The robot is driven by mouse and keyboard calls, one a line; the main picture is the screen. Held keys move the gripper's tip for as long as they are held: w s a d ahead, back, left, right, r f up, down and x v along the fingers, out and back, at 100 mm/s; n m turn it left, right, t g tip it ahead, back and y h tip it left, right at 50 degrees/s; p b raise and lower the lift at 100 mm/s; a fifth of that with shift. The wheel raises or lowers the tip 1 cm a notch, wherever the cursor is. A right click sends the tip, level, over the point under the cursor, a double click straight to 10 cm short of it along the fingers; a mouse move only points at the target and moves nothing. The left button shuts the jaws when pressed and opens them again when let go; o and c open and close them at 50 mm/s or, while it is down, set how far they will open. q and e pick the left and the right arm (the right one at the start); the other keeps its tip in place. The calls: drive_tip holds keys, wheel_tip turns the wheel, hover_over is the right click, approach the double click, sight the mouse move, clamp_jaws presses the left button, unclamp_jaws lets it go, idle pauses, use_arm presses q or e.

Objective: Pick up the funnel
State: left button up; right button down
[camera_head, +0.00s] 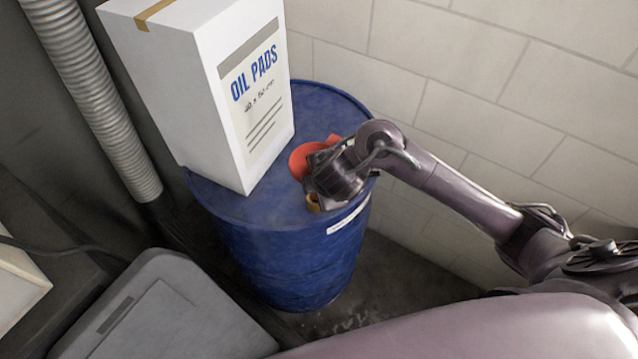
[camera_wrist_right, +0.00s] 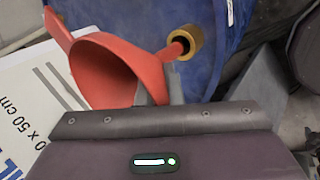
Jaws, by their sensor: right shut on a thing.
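The funnel (camera_head: 304,160) is orange-red and shows beside my right gripper above the blue drum's top. In the right wrist view its wide mouth (camera_wrist_right: 105,72) opens toward the camera, and a tab sticks out at the upper left. Its narrow end points to the right, at a brass-coloured ring (camera_wrist_right: 193,40). My right gripper (camera_wrist_right: 160,88) is shut on the funnel near its narrower part; the exact contact is partly hidden. In the head view the gripper (camera_head: 318,180) hides much of the funnel. I cannot tell whether the funnel touches the drum. My left gripper is not in view.
The blue drum (camera_head: 290,255) stands by a tiled wall (camera_head: 480,75). A tall white oil pads box (camera_head: 180,90) stands on the drum, close left of the funnel. A grey ribbed hose (camera_head: 95,90) and a grey lidded bin (camera_head: 165,315) are at the left.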

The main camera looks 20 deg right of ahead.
wheel_tip(320, 180, up, 15)
drive_tip(key=p, duration=0.7)
